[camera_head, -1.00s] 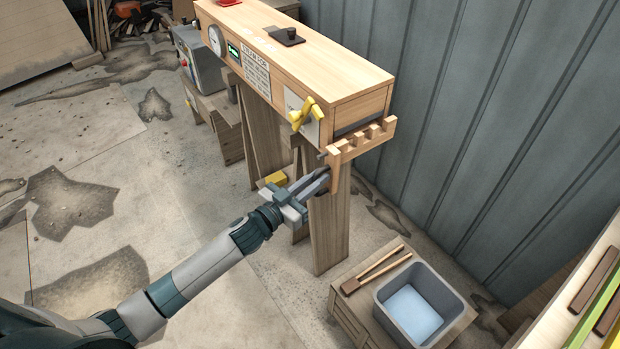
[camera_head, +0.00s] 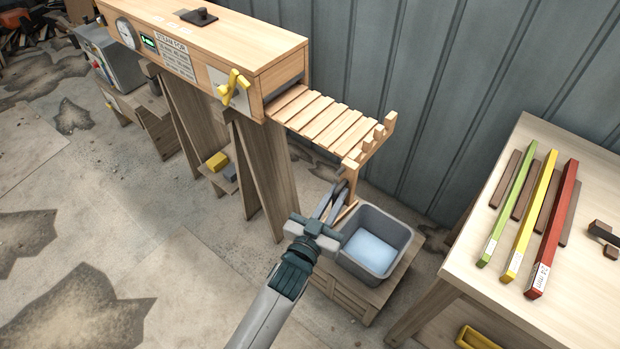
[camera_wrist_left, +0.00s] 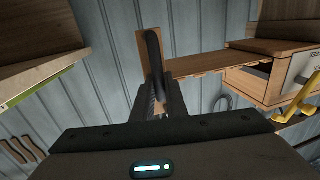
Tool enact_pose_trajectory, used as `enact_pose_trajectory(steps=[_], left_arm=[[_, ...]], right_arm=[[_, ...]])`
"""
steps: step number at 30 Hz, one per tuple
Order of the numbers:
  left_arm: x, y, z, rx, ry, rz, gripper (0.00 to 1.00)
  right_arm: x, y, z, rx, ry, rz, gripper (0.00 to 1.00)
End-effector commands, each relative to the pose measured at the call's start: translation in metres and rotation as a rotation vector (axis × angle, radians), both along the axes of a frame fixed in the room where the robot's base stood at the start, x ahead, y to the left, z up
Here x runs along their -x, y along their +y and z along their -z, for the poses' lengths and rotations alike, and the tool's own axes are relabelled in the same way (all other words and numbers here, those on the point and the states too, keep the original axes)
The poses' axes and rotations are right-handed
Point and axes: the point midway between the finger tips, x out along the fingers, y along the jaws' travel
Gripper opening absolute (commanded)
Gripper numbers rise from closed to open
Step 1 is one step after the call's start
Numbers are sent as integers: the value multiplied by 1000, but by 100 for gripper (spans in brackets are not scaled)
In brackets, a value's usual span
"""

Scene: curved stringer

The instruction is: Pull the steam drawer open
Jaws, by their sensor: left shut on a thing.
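The steam box (camera_head: 215,50) is a long wooden box on plank legs, with a gauge, a printed sign and a yellow handle (camera_head: 234,88) near its end. Its slatted wooden drawer (camera_head: 322,118) sticks well out of the right end and has a pegged front rail. My right gripper is not in view.
A grey water tub (camera_head: 375,243) stands on a low crate beneath the drawer's front. A workbench (camera_head: 480,285) with green, yellow and red bars is at the right. A corrugated metal wall (camera_head: 430,90) runs behind. Open concrete floor lies at the left.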

Motion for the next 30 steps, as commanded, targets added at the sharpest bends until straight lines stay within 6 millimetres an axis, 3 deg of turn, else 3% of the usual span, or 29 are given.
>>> enact_pose_trajectory(steps=[7,19,20,21,30], left_arm=[[20,-25,-1,0,-1,0,0],[22,-28,-1,-1,-3,1,0],[22,-28,-1,-1,-3,1,17],[21,-28,-1,-1,-3,1,20],[22,-27,0,-1,-2,1,20]], right_arm=[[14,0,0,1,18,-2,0],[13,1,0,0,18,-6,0],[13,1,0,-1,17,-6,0],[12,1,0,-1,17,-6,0],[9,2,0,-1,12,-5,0]])
